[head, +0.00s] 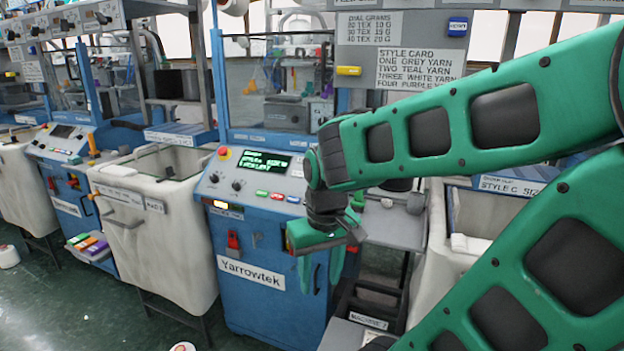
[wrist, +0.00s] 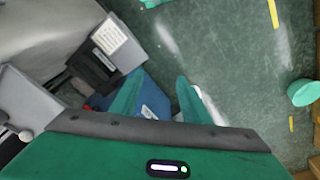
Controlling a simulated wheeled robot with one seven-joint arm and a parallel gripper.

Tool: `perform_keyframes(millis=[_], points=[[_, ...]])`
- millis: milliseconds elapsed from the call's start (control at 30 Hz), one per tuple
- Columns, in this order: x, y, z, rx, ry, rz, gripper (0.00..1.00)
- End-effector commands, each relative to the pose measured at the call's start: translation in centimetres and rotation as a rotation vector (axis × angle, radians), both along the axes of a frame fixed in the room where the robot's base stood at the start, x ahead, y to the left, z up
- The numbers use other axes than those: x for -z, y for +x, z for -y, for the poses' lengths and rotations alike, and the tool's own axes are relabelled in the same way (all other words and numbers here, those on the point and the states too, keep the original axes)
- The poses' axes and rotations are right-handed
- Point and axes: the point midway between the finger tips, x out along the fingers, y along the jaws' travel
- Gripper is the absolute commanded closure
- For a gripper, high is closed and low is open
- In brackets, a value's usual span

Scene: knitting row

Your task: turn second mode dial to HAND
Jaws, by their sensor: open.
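The near blue knitting machine (head: 259,260), labelled Yarrowtek, has a sloped grey control panel. Two small dark round dials, a left one (head: 213,178) and a right one (head: 238,185), sit on it below a green-lit screen (head: 264,163). Their labels and pointer settings are too small to read, so I cannot tell which is the second mode dial. My gripper (head: 325,262) hangs low at the right of this panel, apart from the dials, fingers pointing down. In the wrist view my gripper (wrist: 157,88) is open and empty above the floor, beside blue machine casing.
A red button (head: 224,153) on a yellow base stands at the panel's upper left. A white bin (head: 160,230) stands left of the machine, with a similar blue machine (head: 75,150) beyond it. Green floor (head: 40,310) is open at lower left.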

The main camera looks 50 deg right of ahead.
Motion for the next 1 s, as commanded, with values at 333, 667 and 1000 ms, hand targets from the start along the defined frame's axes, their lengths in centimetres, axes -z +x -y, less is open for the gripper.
perform_keyframes(millis=[333,667,1000], points=[[2.2,17.2,0.4,-0.575,-0.377,0.139,0.57],[3.4,21.7,13.4,-0.956,-0.88,-0.28,0.57],[-1.3,25.6,20.3,-1.369,-1.282,-1.002,0.57]])
